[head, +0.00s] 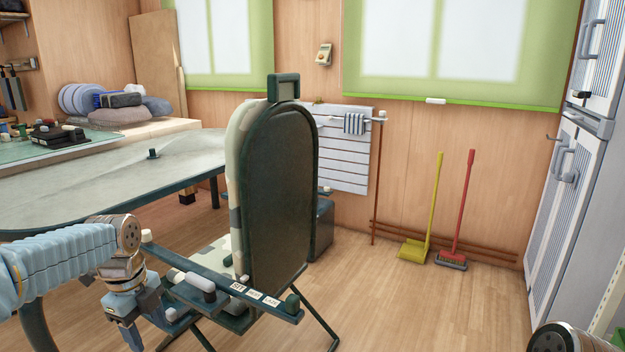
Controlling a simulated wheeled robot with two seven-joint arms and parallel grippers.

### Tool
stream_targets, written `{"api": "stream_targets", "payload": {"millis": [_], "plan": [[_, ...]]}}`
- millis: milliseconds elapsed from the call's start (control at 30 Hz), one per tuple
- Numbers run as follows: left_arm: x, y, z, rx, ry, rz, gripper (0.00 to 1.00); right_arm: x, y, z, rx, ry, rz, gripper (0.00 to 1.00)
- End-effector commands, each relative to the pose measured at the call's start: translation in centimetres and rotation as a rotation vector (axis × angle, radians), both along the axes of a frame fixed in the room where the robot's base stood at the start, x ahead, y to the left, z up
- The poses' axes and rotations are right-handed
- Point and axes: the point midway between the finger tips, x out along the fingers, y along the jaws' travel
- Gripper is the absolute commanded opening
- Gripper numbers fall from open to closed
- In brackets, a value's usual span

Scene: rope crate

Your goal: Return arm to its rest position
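My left arm comes in from the left in a light blue ribbed sleeve and bends down at a round metal wrist joint. My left gripper (137,333) hangs below it, pointing down, at the lower left. It is just left of the chair's armrest and in front of the table. Its fingertips are dark and partly merge with the green frame behind, so its opening is unclear. I see nothing held in it. Of my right arm only a round joint shows at the bottom right corner; my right gripper is outside the picture.
A dark green chair (280,190) with an armrest carrying small labels stands close to my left gripper. A long table (90,185) is at the left. The wooden floor (440,310) at right is clear.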

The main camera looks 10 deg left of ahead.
Motion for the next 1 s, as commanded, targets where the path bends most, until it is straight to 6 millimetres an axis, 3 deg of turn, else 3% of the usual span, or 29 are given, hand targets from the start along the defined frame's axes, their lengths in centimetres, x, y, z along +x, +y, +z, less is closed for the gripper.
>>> {"api": "stream_targets", "payload": {"millis": [167,267,367,467,500,600,700,800,1000], "plan": [[2.4,-3.5,-6.4,-0.054,0.008,0.162,0.55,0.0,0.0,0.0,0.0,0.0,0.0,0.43],[3.3,-6.5,-11.2,-0.098,0.02,0.3,0.55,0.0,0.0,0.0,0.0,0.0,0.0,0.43],[3.4,-10.8,-17.7,-0.161,0.056,0.508,0.55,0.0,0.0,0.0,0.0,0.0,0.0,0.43],[1.6,-16.0,-24.7,-0.228,0.12,0.789,0.55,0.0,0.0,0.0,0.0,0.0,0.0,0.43],[0.3,-18.0,-27.3,-0.25,0.151,0.913,0.55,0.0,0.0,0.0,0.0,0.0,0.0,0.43],[-3.5,-22.4,-32.4,-0.287,0.235,1.227,0.55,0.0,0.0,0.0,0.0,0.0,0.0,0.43],[-7.7,-25.4,-35.7,-0.296,0.308,1.504,0.55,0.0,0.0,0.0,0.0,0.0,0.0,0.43],[-10.8,-27.0,-37.4,-0.291,0.356,1.707,0.55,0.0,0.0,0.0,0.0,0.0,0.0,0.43],[-12.7,-27.8,-38.2,-0.29,0.378,1.851,0.55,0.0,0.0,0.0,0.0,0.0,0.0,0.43]]}}
